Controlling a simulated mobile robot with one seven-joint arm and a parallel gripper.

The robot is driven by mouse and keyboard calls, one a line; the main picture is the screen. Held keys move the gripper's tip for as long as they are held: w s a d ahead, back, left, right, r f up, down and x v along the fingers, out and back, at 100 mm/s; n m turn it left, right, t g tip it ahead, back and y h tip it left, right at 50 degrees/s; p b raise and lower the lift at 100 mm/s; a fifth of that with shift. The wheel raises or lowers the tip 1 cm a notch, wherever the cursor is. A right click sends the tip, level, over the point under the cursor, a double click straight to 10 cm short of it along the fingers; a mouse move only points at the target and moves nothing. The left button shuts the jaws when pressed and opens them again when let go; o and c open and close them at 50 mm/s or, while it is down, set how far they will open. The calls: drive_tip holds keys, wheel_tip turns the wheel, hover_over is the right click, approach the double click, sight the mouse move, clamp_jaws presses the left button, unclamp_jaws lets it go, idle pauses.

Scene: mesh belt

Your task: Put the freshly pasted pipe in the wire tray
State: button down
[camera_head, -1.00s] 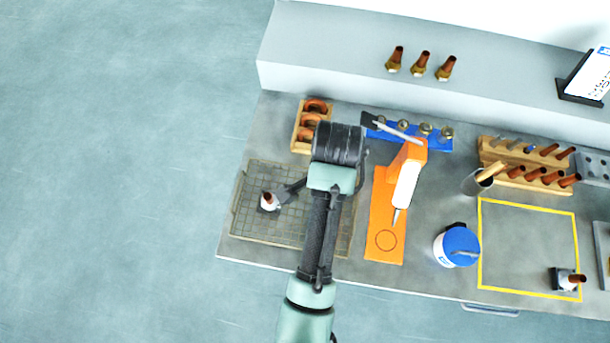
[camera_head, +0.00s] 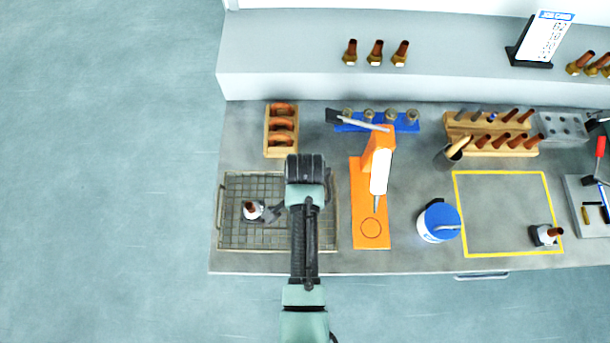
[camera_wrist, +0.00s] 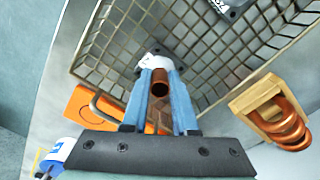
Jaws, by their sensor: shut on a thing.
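The pipe (camera_wrist: 159,86) is copper, with its open end facing the camera in the wrist view. It has a white part and a dark base below. My gripper (camera_wrist: 159,82) is shut on it, its blue fingers on either side. The wire tray (camera_wrist: 195,40) lies beneath, and the held pipe appears over its right-hand part; I cannot tell whether it touches the mesh. In the head view the wire tray (camera_head: 236,240) is at the left of the bench. A similar copper-tipped piece (camera_head: 252,210) stands in the tray's left half.
An orange mat (camera_head: 362,205) with a dispenser lies right of the tray. A wooden rack of copper bends (camera_head: 268,148) sits behind it. A blue-lidded jar (camera_head: 438,219) and another pipe piece (camera_head: 545,235) in a yellow outline are farther right. The tray's left half has bare mesh.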

drive_tip(key=shift+f, duration=0.15)
drive_tip(key=c, duration=0.7)
unclamp_jaws()
